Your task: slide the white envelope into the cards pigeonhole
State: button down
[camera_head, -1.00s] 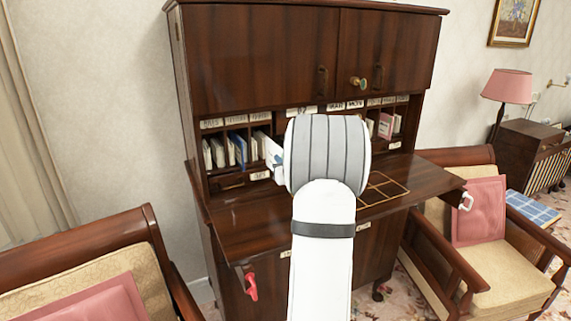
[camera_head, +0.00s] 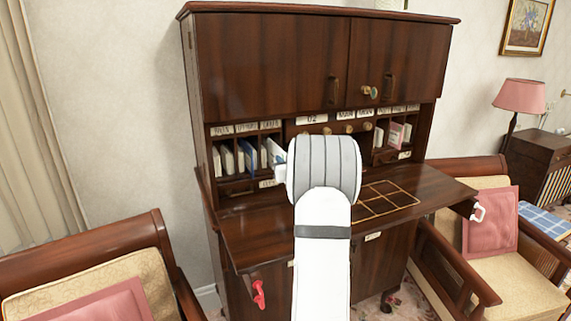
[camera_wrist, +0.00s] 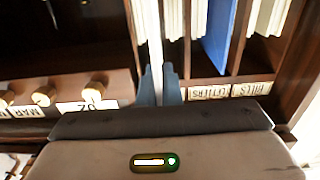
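My gripper (camera_wrist: 159,86) is shut on the upright white envelope (camera_wrist: 152,35), whose edge runs between the two blue-grey fingertips. In the head view the envelope (camera_head: 275,151) shows left of my wrist, at the third left-hand pigeonhole of the desk (camera_head: 240,215). In the wrist view, white papers (camera_wrist: 175,22) stand close beside it. The labels for letters (camera_wrist: 208,93) and bills (camera_wrist: 251,89) appear upside down, to the right. The label by my fingers is hidden, so I cannot read "cards". How deep the envelope reaches is unclear.
A wooden divider (camera_wrist: 191,35) stands right of the fingers; a blue item (camera_wrist: 219,38) lies beyond it. Small drawers with knobs (camera_wrist: 43,95) are left in the wrist view. The writing flap has a gold grid (camera_head: 386,199) and much bare room.

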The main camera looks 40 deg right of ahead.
aim_at(273, 152)
jog(key=shift+p+x, duration=0.7)
jog(key=shift+x, duration=3.6)
jog(key=shift+f, duration=0.1)
jog(key=c, duration=1.5)
grip_release()
jog(key=shift+c, duration=0.2)
jog(key=shift+b+v, duration=1.2)
jog(key=shift+v, duration=2.75)
